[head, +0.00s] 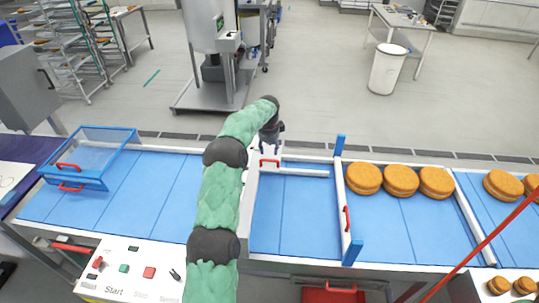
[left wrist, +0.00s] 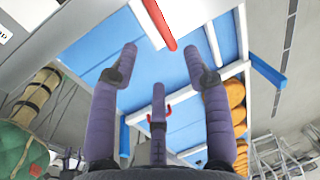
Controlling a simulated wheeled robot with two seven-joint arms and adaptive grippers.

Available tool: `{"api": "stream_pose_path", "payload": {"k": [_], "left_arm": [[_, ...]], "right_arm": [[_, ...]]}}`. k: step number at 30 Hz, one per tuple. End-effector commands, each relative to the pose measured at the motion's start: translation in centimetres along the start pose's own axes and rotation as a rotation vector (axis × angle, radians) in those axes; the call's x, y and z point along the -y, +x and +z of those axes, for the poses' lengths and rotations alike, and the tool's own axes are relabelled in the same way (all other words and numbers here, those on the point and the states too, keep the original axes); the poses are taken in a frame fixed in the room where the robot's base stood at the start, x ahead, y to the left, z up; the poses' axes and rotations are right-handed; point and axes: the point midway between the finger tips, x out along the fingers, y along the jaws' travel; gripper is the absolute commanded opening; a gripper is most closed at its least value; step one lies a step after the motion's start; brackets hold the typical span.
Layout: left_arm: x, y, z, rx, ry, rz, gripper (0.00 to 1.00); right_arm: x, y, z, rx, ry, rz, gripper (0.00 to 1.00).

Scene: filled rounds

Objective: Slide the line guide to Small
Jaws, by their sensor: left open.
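A white bar with a red handle (head: 270,161), apparently the line guide (head: 305,172), lies across the blue belt near its far edge. My left gripper (head: 272,135) is above the far rail, just beyond this handle. In the left wrist view the gripper (left wrist: 160,62) has its fingers spread, with nothing between them. A red handle (left wrist: 158,25) on a white part shows past the fingertips, apart from them. I cannot read a Small mark in either view. My right gripper is not in view.
A white gate with a red handle (head: 347,218) and blue end posts crosses the belt. Several brown rounds (head: 400,180) lie right of it. A clear-topped blue cover (head: 95,155) stands at left. A control panel (head: 130,270) is in front.

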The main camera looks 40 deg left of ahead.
Motion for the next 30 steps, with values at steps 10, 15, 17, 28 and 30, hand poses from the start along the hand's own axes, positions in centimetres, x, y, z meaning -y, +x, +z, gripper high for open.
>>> {"api": "stream_pose_path", "payload": {"k": [10,15,17,28,30], "left_arm": [[-0.1,-3.4,0.0,0.0,0.0,0.002,0.49],[-0.1,-3.5,0.0,0.0,0.0,0.002,0.49],[-0.1,-3.5,0.0,0.0,0.0,0.002,0.49],[-0.2,-3.1,-0.2,-0.003,-0.003,0.005,0.49],[-0.9,-2.0,-0.9,-0.012,-0.015,0.013,0.49]], "right_arm": [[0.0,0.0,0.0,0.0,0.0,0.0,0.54],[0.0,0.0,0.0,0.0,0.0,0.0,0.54],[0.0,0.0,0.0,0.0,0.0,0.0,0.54],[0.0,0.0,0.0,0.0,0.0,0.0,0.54],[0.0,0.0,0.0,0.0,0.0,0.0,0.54]]}}
